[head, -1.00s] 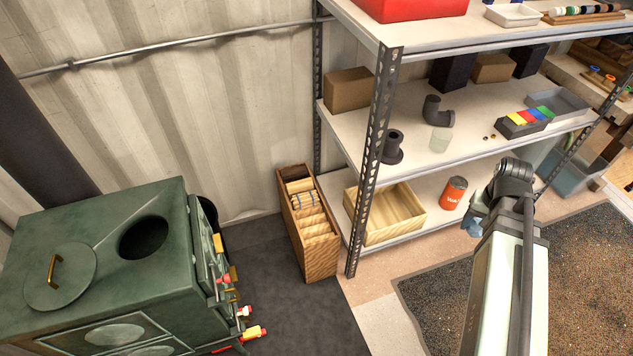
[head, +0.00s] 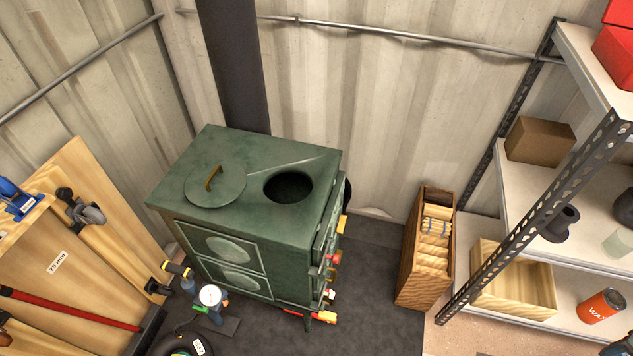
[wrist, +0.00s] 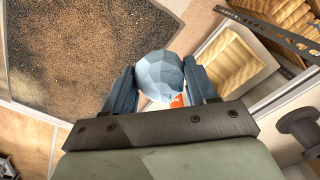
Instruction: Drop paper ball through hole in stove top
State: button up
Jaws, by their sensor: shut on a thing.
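The green stove (head: 255,190) stands near the wall in the head view. Its top has an open round dark hole (head: 288,188) on the right. A round lid with a brass handle (head: 214,184) lies on the stove top left of the hole. In the wrist view my gripper (wrist: 160,83) is shut on a faceted light-blue paper ball (wrist: 158,75) held between its two fingers. The gripper and ball are above the floor by the shelf, away from the stove. In the head view neither shows clearly.
A metal shelf (head: 535,220) with boxes, a wooden tray (head: 512,280) and an orange can (head: 601,306) stands on the right. A wooden box (head: 427,248) of kindling stands between stove and shelf. Wood panels (head: 60,262) and a gauge (head: 210,296) are at the left. A black flue pipe (head: 234,65) rises behind the stove.

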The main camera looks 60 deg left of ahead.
jog(key=s+a+r+n, duration=0.2)
jog(key=s+a+n, duration=0.15)
jog(key=a, duration=1.05)
jog(key=s+a+r+n, duration=0.15)
jog(key=s+a, duration=0.25)
jog(key=a, duration=0.9)
jog(key=s+a+r+n, duration=0.1)
jog(key=s+a+n, duration=0.3)
jog(key=a, duration=1)
jog(key=s+a+r+n, duration=0.1)
jog(key=s+a+r, duration=0.3)
jog(key=s+a, duration=0.6)
jog(key=s+a+r+n, duration=0.1)
jog(key=s+a+r, duration=0.2)
jog(key=s+a, duration=0.7)
jog(key=s+a+r+n, duration=0.1)
jog(key=s+a+r, duration=0.3)
jog(key=s+a, duration=0.5)
jog(key=a, duration=0.6)
jog(key=shift+s+r, duration=0.3)
jog(key=shift+s, duration=0.1)
notch_tip(320, 180, down, 8)
jog(key=shift+f, duration=0.15)
